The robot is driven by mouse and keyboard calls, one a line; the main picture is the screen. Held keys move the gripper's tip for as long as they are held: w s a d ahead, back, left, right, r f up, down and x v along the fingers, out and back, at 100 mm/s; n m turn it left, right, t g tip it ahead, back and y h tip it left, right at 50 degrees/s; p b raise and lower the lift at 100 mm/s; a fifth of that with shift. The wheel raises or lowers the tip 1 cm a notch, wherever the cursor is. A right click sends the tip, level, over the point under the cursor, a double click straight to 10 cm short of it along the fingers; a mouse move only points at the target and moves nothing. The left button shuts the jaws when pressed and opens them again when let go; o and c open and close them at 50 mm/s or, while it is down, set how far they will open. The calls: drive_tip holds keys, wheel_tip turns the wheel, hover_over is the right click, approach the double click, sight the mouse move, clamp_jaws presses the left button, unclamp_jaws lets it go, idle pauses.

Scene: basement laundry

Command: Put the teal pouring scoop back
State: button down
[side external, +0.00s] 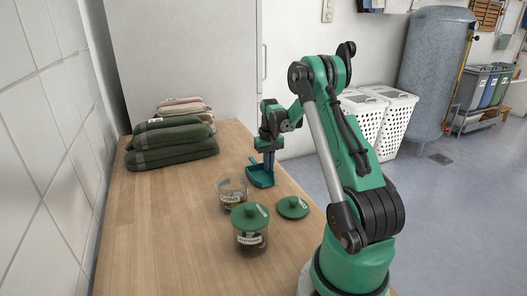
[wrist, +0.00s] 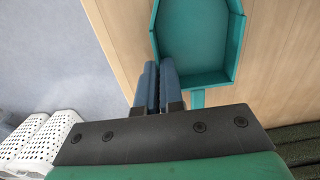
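The teal pouring scoop (side external: 260,178) lies on the wooden table near its right edge, just past the jars. In the wrist view the scoop's open tray (wrist: 198,45) shows at the top, with its short handle (wrist: 197,98) running down behind my gripper's dark bracket. My gripper (side external: 268,172) points down at the scoop. In the wrist view its two blue fingers (wrist: 158,68) are close together, beside the handle, with nothing visible between them. Whether a finger touches the scoop cannot be told.
An open glass jar labelled COINS (side external: 232,197), a green-lidded jar (side external: 251,238) and a loose green lid (side external: 292,207) stand near the scoop. Folded green towels (side external: 172,145) are stacked at the back left. White baskets (side external: 390,120) stand beyond the table. The table's left front is clear.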

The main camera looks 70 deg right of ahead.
drive_tip(key=c, duration=1)
unclamp_jaws()
drive_tip(key=shift+f, duration=0.15)
wheel_tip(320, 180, up, 12)
drive_tip(key=w+a+r+n+t+h, duration=0.1)
drive_tip(key=w+a+r+n, duration=0.1)
drive_tip(key=a, duration=0.6)
drive_tip(key=w+a+r+n+t, duration=0.2)
drive_tip(key=w+a, duration=0.1)
drive_tip(key=a, duration=0.4)
drive_tip(key=s+a+f+n+t, duration=0.1)
drive_tip(key=s+a+n+t, duration=0.1)
drive_tip(key=a, duration=0.6)
drive_tip(key=s+a+f+n+t+y, duration=0.1)
drive_tip(key=s+a+f+n+t, duration=0.1)
drive_tip(key=a, duration=0.7)
drive_tip(key=shift+n, duration=0.5)
